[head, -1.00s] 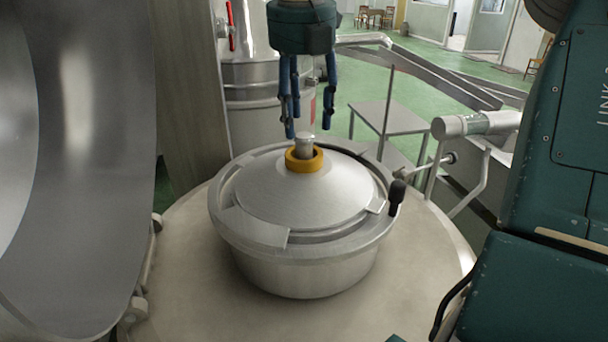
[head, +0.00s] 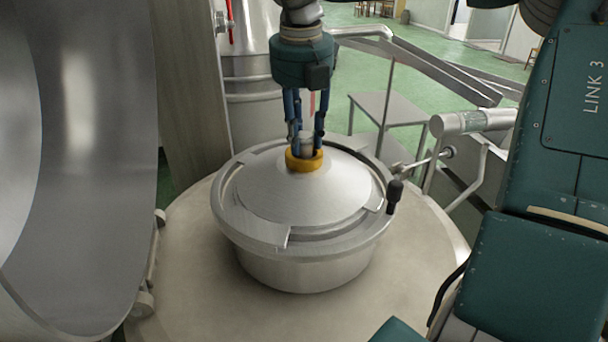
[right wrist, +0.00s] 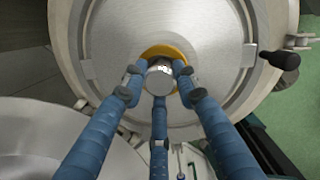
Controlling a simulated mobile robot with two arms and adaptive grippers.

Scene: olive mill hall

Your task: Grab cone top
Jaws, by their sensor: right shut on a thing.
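The metal cone (head: 300,188) sits in a round steel bowl (head: 305,270). Its top is a short metal knob (head: 305,140) with a yellow-orange collar (head: 304,163) around its base. My right gripper (head: 305,138) comes down from above with its blue fingers closed around the knob, just above the collar. In the right wrist view, the fingers (right wrist: 160,78) surround the knob (right wrist: 160,74), with the collar (right wrist: 166,50) showing behind it. The cone rests in the bowl. My left gripper is not in view.
The bowl stands on a pale round top (head: 200,250). A black-knobbed handle (head: 394,192) sits at its right rim. A large open metal lid (head: 85,150) fills the left. A steel tank (head: 255,95), a small metal table (head: 388,110) and a chute (head: 430,68) stand behind.

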